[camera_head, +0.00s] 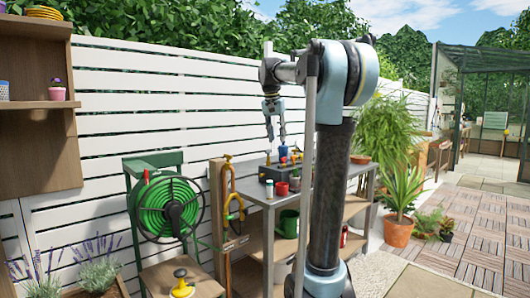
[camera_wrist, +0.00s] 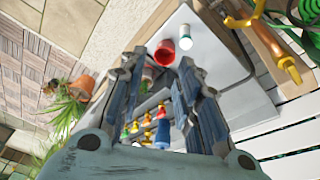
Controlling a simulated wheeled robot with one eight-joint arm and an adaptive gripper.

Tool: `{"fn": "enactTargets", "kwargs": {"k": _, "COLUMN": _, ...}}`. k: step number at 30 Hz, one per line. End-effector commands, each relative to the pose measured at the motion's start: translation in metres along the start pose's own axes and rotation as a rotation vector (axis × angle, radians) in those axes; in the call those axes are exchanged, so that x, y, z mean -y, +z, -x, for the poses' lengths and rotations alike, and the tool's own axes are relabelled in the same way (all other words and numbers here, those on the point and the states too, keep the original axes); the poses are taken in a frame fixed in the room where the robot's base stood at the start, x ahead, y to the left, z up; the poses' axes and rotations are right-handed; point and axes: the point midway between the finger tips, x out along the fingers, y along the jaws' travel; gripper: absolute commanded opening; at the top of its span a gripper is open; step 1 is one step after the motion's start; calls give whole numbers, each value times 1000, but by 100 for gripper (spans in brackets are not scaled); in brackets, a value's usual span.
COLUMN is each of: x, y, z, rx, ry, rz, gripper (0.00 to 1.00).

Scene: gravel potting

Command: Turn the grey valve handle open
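I cannot make out a grey valve handle in either view. My gripper (camera_head: 276,138) hangs fingers down above the table, right of the post.
A green hose reel (camera_head: 166,208) stands left of the post. A white slatted fence (camera_head: 150,90) is behind.

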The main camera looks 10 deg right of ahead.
Motion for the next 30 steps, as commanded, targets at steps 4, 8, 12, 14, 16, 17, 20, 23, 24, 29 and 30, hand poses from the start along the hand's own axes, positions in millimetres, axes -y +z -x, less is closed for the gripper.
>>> {"fn": "enactTargets", "kwargs": {"k": 4, "x": 28, "y": -47, "z": 16, "rx": -11, "ry": 15, "rz": -55, "gripper": 31}}
{"fn": "enactTargets", "kwargs": {"k": 8, "x": 50, "y": -83, "z": 25, "rx": -23, "ry": 30, "rz": -107, "gripper": 31}}
{"fn": "enactTargets", "kwargs": {"k": 12, "x": 75, "y": -119, "z": 31, "rx": -36, "ry": 43, "rz": -162, "gripper": 31}}
{"fn": "enactTargets", "kwargs": {"k": 14, "x": 85, "y": -134, "z": 32, "rx": -42, "ry": 49, "rz": -186, "gripper": 31}}
{"fn": "enactTargets", "kwargs": {"k": 16, "x": 97, "y": -149, "z": 33, "rx": -49, "ry": 54, "rz": -214, "gripper": 31}}
{"fn": "enactTargets", "kwargs": {"k": 17, "x": 102, "y": -156, "z": 33, "rx": -52, "ry": 57, "rz": -226, "gripper": 31}}
{"fn": "enactTargets", "kwargs": {"k": 20, "x": 119, "y": -177, "z": 31, "rx": -64, "ry": 66, "rz": -266, "gripper": 31}}
{"fn": "enactTargets", "kwargs": {"k": 23, "x": 135, "y": -195, "z": 28, "rx": -75, "ry": 73, "rz": -306, "gripper": 31}}
{"fn": "enactTargets", "kwargs": {"k": 24, "x": 142, "y": -202, "z": 26, "rx": -80, "ry": 76, "rz": -322, "gripper": 31}}
{"fn": "enactTargets", "kwargs": {"k": 29, "x": 165, "y": -224, "z": 16, "rx": -99, "ry": 86, "rz": -383, "gripper": 31}}
{"fn": "enactTargets", "kwargs": {"k": 30, "x": 170, "y": -228, "z": 13, "rx": -104, "ry": 88, "rz": -397, "gripper": 31}}
